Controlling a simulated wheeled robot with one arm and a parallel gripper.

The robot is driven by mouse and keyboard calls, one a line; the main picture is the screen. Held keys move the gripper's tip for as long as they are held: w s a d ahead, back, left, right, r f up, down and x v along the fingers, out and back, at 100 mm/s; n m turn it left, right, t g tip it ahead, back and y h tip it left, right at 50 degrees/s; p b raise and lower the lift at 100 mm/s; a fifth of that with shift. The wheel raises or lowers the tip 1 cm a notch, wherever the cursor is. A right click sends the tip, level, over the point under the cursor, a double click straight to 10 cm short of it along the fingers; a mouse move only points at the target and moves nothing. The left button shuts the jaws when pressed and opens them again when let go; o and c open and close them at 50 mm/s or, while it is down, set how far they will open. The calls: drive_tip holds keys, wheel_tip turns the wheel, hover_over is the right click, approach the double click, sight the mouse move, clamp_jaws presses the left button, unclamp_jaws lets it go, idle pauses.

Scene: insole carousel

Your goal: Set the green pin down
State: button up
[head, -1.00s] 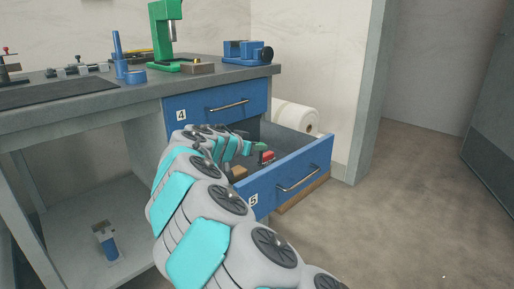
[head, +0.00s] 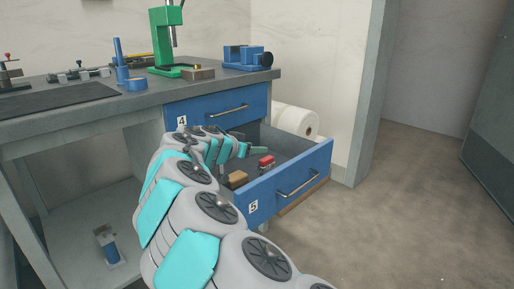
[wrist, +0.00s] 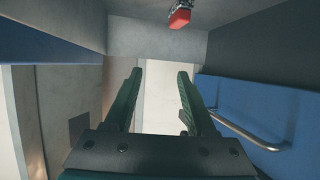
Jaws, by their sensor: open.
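I cannot make out the green pin in either view. My gripper (wrist: 158,72) is open in the wrist view, with two dark green fingers apart and nothing visible between them. In the head view my gripper (head: 256,150) is small and partly hidden behind my wrist, over the open drawer 5 (head: 305,170). Its green fingertips are close to a red piece (head: 266,160) in that drawer. The red piece also shows at the top of the wrist view (wrist: 181,18), apart from the fingers.
A tan block (head: 237,179) lies in the open drawer near its front. Closed drawer 4 (head: 215,108) is just above. The bench top (head: 200,85) bears a green press (head: 160,50) and a blue vise (head: 247,56). A white roll (head: 297,121) is behind the drawer.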

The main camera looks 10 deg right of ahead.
drive_tip(key=v, duration=0.9)
drive_tip(key=shift+s+a, duration=0.25)
drive_tip(key=shift+a, duration=0.1)
